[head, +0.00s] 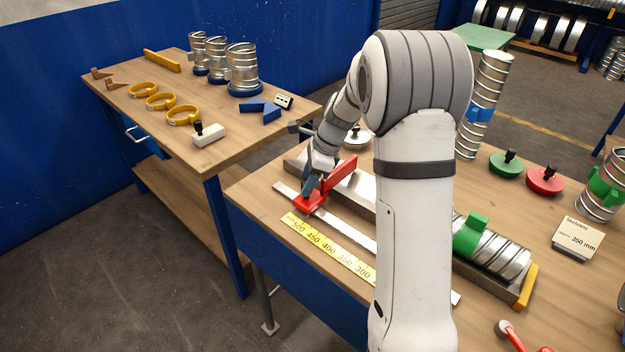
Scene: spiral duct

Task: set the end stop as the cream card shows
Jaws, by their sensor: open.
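The cream card (578,238) stands on the right of the workbench and reads 350 mm. The red end stop (341,176) sits on the pale rail (349,232), near the 500 to 450 end of the yellow scale (329,249). The scale's numbers fall from 500 at the left to 300 before my arm covers the rest. My gripper (311,190) is open and down at the red stop's left part. Whether its fingers touch the stop cannot be told. My arm hides the middle of the rail.
A spiral duct with a green clamp (467,236) lies in the trough, right of my arm. Green (506,166) and red (545,180) caps and an upright duct (484,105) stand behind. A side table (235,140) at left holds yellow rings and short ducts.

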